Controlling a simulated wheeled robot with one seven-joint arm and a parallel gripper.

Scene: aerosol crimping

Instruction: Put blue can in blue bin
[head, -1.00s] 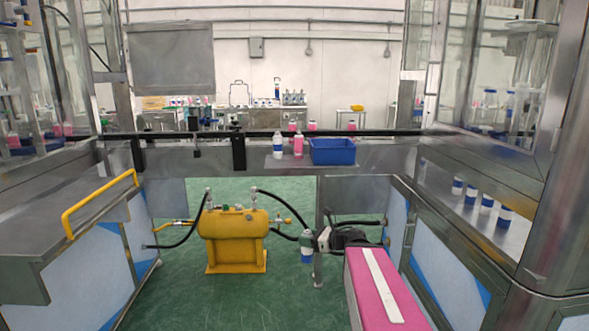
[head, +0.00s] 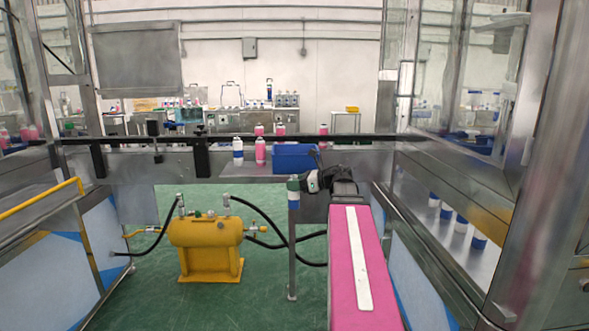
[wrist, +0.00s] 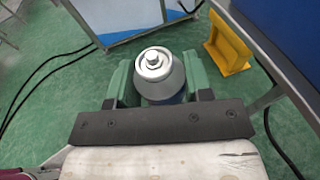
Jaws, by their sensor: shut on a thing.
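My gripper (head: 294,184) is shut on a white can with a blue band (head: 293,200) and holds it upright in the air. In the wrist view the can's grey domed top and valve (wrist: 154,63) show between my green gripper's fingers (wrist: 158,80). The blue bin (head: 291,158) stands on the metal table across from me. The held can is just below and in front of the bin in the head view, apart from it. My arm hides part of the bin's right side, and its inside is barely visible.
A white can with a blue band (head: 238,151) and a pink can (head: 260,151) stand left of the bin. Several blue-banded cans (head: 447,212) line the right bench. A yellow machine (head: 206,246) with black hoses stands on the green floor. A dark rail (head: 330,138) runs behind the bin.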

